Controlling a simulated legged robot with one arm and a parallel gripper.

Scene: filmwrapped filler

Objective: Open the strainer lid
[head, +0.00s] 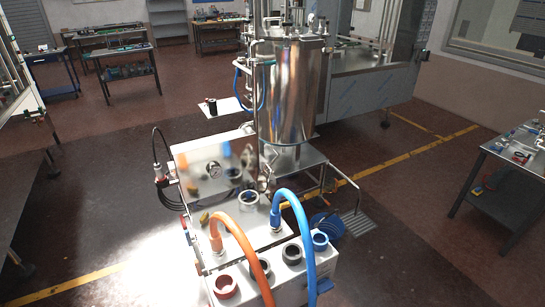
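A steel filler machine stands in the middle of the head view, with a tall shiny cylindrical tank (287,95) at its back. On its lower front deck is a short round fitting with a dark opening (249,198), possibly the strainer. I cannot tell for certain which part is the strainer lid, or whether it is open. A tilted shiny panel (205,165) stands behind the deck at left. My gripper is not in view.
An orange hose (245,245) and a blue hose (307,225) arch over the front. Round ports, including a red one (225,287), line the front box. A side table (515,155) with small items stands at right. Floor at right front is clear.

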